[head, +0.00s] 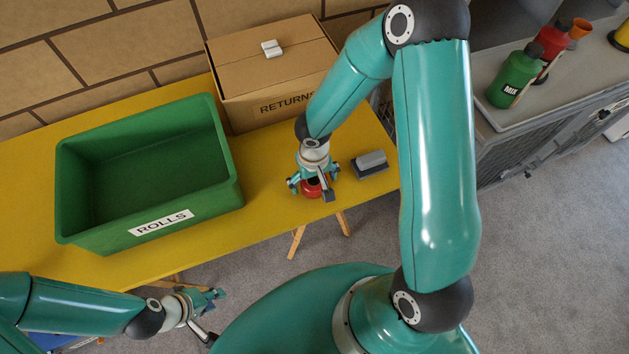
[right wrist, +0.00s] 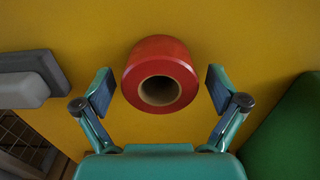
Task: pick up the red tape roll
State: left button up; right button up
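The red tape roll (head: 312,188) sits on the yellow table near its front edge, partly hidden by my right gripper in the head view. In the right wrist view the red tape roll (right wrist: 160,75) lies between the two fingers, its dark core hole facing the camera. My right gripper (head: 314,184) is above the roll. In the right wrist view my right gripper (right wrist: 160,92) is open, with a gap showing between each finger pad and the roll. My left gripper (head: 212,312) is at the lower left in front of the table, away from the roll, its fingers small and seen at an angle.
A green crate (head: 160,238) labelled ROLLS stands left of the roll and looks empty. A cardboard box (head: 262,107) marked RETURNS is behind. A grey block (head: 371,164) lies close on the right. A grey bench (head: 545,112) with bottles is at far right.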

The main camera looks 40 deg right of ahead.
jog(key=c, duration=1)
jog(key=shift+r, duration=0.2)
